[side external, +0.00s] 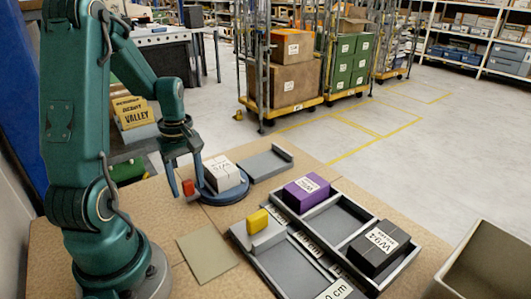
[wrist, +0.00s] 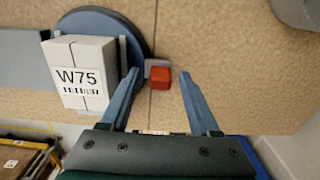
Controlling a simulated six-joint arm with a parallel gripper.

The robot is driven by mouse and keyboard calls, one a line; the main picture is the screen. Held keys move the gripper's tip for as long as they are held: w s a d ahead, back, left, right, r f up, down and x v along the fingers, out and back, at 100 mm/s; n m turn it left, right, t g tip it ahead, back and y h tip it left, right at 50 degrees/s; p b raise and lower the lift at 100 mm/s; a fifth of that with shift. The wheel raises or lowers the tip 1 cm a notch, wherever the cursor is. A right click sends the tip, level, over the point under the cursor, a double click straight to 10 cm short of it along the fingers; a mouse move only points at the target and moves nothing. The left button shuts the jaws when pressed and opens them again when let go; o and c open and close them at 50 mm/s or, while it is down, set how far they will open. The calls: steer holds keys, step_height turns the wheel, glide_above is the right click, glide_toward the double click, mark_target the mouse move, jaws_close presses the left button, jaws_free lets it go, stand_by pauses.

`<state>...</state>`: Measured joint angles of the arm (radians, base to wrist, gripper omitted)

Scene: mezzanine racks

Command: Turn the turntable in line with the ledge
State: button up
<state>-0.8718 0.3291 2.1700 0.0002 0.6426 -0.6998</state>
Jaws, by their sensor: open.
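The turntable is a round blue-grey disc (side external: 222,196) on the board, also in the wrist view (wrist: 128,22). A white box labelled W75 (wrist: 85,80) sits on it, also in the side view (side external: 223,173). A red knob (wrist: 160,78) sticks out from the turntable's rim on a short grey arm, also in the side view (side external: 188,188). The ledge, a grey slab with a raised far end (side external: 264,165), lies behind the turntable; it enters the wrist view at left (wrist: 18,66). My gripper (wrist: 161,84) is open, one finger on each side of the knob.
In front right stands a grey divided tray (side external: 300,236) with a purple box (side external: 306,192) and a dark box (side external: 379,246). A yellow block (side external: 257,221) rests on a pale block there. A flat olive square (side external: 207,255) lies left. An open bin (side external: 490,262) is at right.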

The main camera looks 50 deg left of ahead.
jaws_close()
stand_by(1.4)
